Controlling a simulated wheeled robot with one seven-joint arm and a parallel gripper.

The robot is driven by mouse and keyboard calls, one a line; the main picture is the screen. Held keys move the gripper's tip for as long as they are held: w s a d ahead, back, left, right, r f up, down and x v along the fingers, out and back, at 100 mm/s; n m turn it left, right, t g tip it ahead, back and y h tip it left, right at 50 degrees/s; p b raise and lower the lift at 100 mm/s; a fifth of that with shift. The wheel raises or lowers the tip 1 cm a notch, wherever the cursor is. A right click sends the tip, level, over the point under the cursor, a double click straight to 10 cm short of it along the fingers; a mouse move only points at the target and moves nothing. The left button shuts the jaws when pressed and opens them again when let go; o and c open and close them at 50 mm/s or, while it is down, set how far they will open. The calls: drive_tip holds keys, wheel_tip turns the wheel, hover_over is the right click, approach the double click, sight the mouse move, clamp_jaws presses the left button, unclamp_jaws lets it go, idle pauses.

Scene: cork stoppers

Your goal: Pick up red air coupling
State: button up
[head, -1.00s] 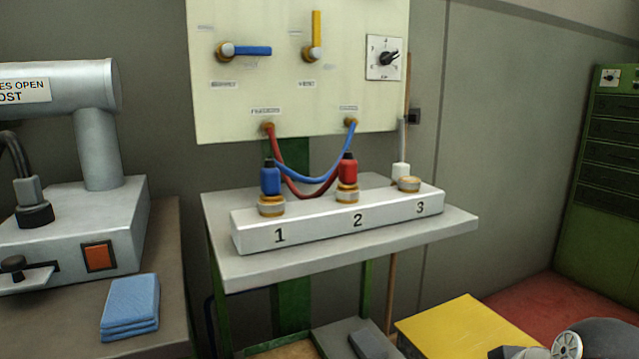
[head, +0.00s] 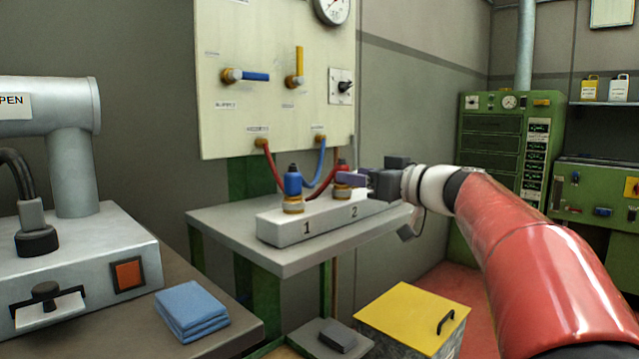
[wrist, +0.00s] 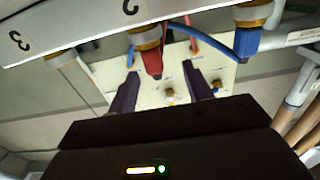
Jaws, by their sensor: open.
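The red air coupling (head: 342,167) is upright on port 2 of the white numbered block (head: 275,232), mostly hidden behind my gripper (head: 345,179) in the head view. The wrist view shows it too (wrist: 152,62), upside down under its brass collar. My gripper (wrist: 160,72) is open. Its two dark purple fingers point toward the block, and the red coupling shows between them, nearer the left finger. I cannot tell whether the fingertips reach around it. The blue coupling (head: 293,182) stands on port 1. Port 3 is hidden in the head view.
Red and blue hoses (head: 322,162) hang from the cream panel (head: 225,120) behind the block. A grey machine (head: 85,265) and blue cloth (head: 190,308) are on the left bench. A yellow-lidded box (head: 410,312) stands on the floor below.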

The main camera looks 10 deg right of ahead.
sight(335, 171)
drive_tip(key=p+x, duration=0.1)
drive_tip(key=x, duration=0.1)
drive_tip(key=p+x, duration=0.1)
drive_tip(key=x, duration=0.1)
drive_tip(key=d+p+x, duration=0.1)
drive_tip(key=x, duration=0.2)
drive_tip(key=shift+w, duration=0.25)
drive_tip(key=shift+w+a+f, duration=0.1)
drive_tip(key=shift+w+a, duration=0.1)
drive_tip(key=shift+w, duration=0.05)
clamp_jaws()
